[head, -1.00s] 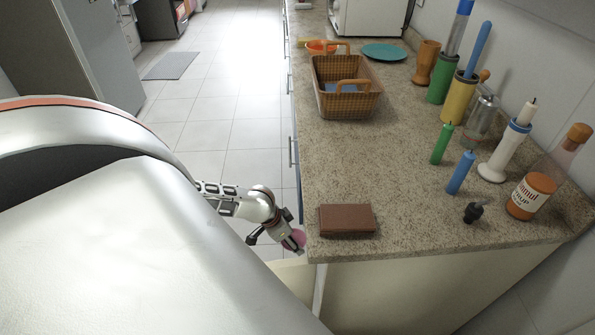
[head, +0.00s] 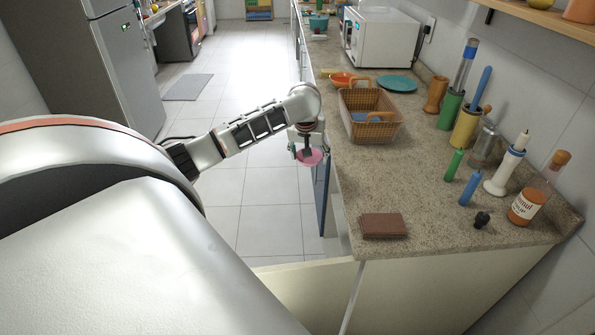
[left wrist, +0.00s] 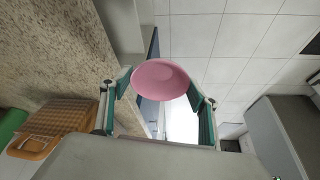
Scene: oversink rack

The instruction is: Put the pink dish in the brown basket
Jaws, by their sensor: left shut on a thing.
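The pink dish (head: 310,157) is held in my left gripper (head: 307,150), just off the counter's left edge and above the floor. In the left wrist view the pink dish (left wrist: 160,85) sits between the two fingers of my left gripper (left wrist: 160,95). The brown basket (head: 371,128) stands on the counter to the right of the gripper and a little farther back. It has two handles and something blue inside. The basket (left wrist: 52,125) also shows at the lower left of the left wrist view. My right gripper is not in view.
The speckled counter (head: 400,180) has bare room in front of the basket. A brown block (head: 383,226) lies near its front edge. Several bottles and cylinders line the wall at right. An orange bowl (head: 342,78) and a teal plate (head: 397,84) lie behind the basket.

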